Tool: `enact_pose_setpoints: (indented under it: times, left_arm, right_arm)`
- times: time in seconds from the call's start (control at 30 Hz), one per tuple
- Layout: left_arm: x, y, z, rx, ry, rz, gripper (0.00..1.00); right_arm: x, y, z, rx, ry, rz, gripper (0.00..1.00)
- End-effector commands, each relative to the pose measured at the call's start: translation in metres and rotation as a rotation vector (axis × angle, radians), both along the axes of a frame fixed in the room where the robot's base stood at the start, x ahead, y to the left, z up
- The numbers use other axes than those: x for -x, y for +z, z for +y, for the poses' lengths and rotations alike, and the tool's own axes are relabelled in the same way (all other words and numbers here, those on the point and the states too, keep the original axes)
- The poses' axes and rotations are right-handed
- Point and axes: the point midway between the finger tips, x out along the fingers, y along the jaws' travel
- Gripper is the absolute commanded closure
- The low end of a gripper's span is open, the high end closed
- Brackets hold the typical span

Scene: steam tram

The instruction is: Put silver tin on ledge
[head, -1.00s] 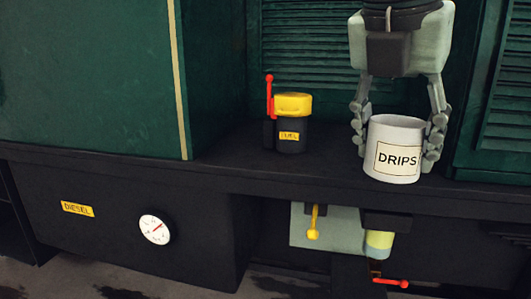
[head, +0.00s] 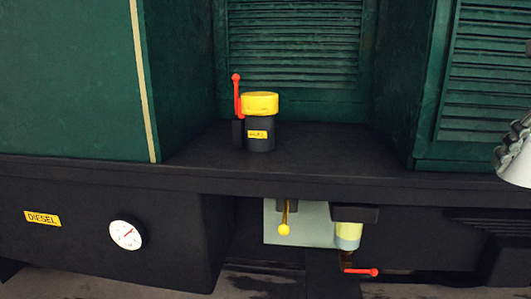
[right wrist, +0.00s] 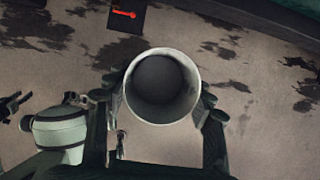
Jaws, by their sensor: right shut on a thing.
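The silver tin (head: 517,165) is cut off by the right edge of the head view and looks tilted there. In the right wrist view the tin (right wrist: 162,86) shows its round open mouth and dark inside, with the floor behind it. My right gripper (right wrist: 160,104) is shut on it, one finger on each side. A little of this gripper (head: 513,140) shows at the head view's right edge. The dark ledge (head: 330,160) runs across the green body, and the tin is off to its right in the head view. My left gripper is not seen.
A black filler with a yellow cap (head: 260,104) and a red lever (head: 237,97) stands on the ledge. To its right the ledge is bare up to a green louvred cabinet (head: 475,90). A yellow-knobbed lever (head: 284,228) and a red-handled tap (head: 362,271) are below.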

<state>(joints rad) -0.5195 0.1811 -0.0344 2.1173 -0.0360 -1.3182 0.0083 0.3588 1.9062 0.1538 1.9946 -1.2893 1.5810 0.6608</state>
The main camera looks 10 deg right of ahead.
Motion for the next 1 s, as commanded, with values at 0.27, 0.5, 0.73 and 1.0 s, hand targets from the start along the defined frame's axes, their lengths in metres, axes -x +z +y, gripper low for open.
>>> enact_pose_setpoints:
  times: [0.27, 0.5, 0.73, 1.0]
  left_arm:
    - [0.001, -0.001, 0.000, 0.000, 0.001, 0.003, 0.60]
    - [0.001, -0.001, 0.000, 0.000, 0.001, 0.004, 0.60]
    - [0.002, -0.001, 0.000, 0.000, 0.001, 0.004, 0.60]
    - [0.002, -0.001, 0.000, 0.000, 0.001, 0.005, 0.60]
  right_arm:
    - [0.005, -0.031, -0.021, 0.003, 0.174, -0.008, 0.77]
    - [0.007, -0.057, -0.029, 0.002, 0.294, -0.002, 0.77]
    - [0.007, -0.072, -0.030, 0.003, 0.377, -0.005, 0.77]
    - [0.007, -0.091, -0.030, 0.002, 0.476, 0.003, 0.77]
